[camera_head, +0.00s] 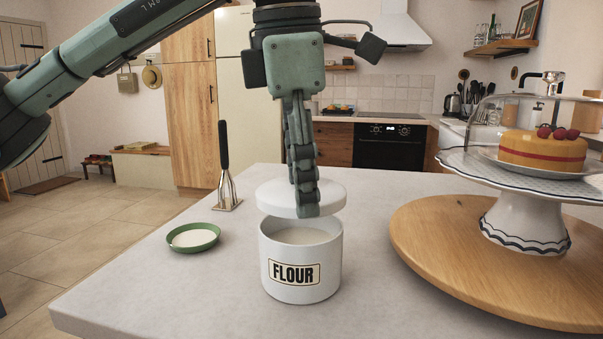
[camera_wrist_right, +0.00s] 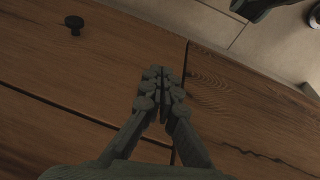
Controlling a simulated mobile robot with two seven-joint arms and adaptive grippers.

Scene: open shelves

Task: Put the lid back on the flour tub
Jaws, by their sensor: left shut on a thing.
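The white flour tub (camera_head: 285,252) stands upright on the counter, open at the top, with pale flour (camera_head: 302,235) showing inside and a FLOUR label on its front. My left gripper (camera_head: 306,208) points down in the head view and is shut on the white round lid (camera_head: 272,197). The lid is held roughly level just above the tub, with a gap between it and the tub's rim. The fingers hide part of the lid. My right gripper (camera_wrist_right: 162,88) shows in the right wrist view with its fingertips together and nothing seen between them, over brown wood.
A round wooden board (camera_head: 440,270) with a cake stand (camera_head: 520,220) is close on the right. The front left of the counter (camera_head: 150,300) is clear.

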